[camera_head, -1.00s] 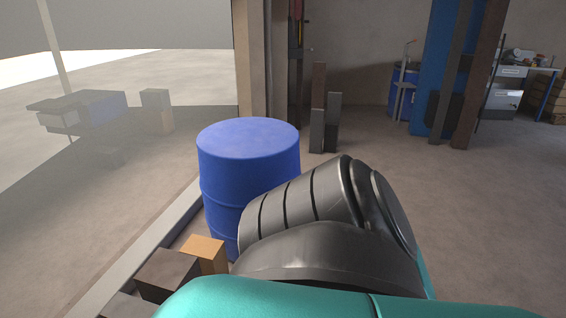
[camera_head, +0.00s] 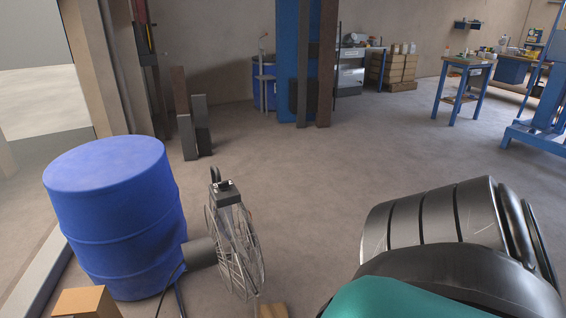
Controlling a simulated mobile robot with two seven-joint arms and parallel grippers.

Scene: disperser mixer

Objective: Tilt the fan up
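The fan (camera_head: 236,252) stands low on the floor just right of the blue drum. Its round wire cage is seen nearly edge-on and upright, facing right. A dark motor housing (camera_head: 201,252) sticks out to its left, and a dark box with a loop (camera_head: 226,192) sits at the top of the cage. The fan's lower part is cut off by the bottom edge of the view. Neither of my grippers shows, so nothing can be seen touching the fan.
The blue drum (camera_head: 115,215) stands close on the left, and a cardboard-coloured block (camera_head: 85,302) lies in front of it. A large dark ribbed and teal form blocks the lower right. Open floor (camera_head: 320,160) lies beyond the fan.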

